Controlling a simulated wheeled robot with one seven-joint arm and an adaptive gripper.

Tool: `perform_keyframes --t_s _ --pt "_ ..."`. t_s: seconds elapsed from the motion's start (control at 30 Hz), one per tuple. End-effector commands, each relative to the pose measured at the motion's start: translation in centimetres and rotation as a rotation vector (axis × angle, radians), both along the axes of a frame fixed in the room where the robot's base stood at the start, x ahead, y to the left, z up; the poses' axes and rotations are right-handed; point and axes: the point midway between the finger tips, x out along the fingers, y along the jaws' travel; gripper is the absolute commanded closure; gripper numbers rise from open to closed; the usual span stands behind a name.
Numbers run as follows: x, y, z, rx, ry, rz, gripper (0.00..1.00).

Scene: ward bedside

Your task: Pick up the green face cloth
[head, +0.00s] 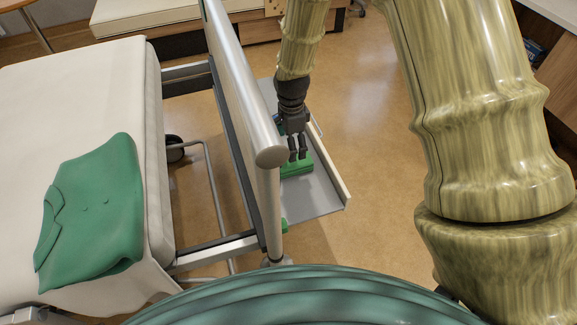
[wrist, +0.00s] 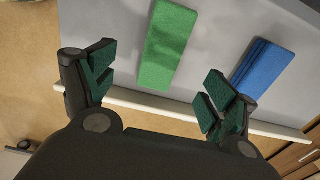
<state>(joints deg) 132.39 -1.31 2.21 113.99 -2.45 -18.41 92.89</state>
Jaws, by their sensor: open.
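The green face cloth (head: 299,168) lies flat on a grey shelf (head: 318,201) beyond the bed's end board. In the wrist view the green cloth (wrist: 168,46) is a bright green folded strip at the upper middle. My gripper (head: 298,156) points down over the cloth in the head view and covers part of it. In the wrist view my gripper (wrist: 158,82) is open, its dark green finger pads wide apart. The cloth lies ahead of the pads, with nothing held between them. The exact height gap cannot be told.
A blue folded cloth (wrist: 262,67) lies on the shelf right of the green one. A pale raised lip (head: 333,163) edges the shelf. The bed's end board (head: 236,85) stands close left of my gripper. A green garment (head: 95,212) lies on the bed (head: 75,95).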

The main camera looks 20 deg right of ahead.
Motion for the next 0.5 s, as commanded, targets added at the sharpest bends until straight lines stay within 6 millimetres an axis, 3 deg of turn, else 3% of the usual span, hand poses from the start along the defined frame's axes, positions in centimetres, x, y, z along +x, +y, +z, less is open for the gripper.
perform_keyframes --t_s 0.3,0.5 --pt "-0.2 -0.4 -4.4 0.000 0.002 -0.003 0.14" --pt "0.0 -0.3 -5.8 0.001 0.000 -0.002 0.14"
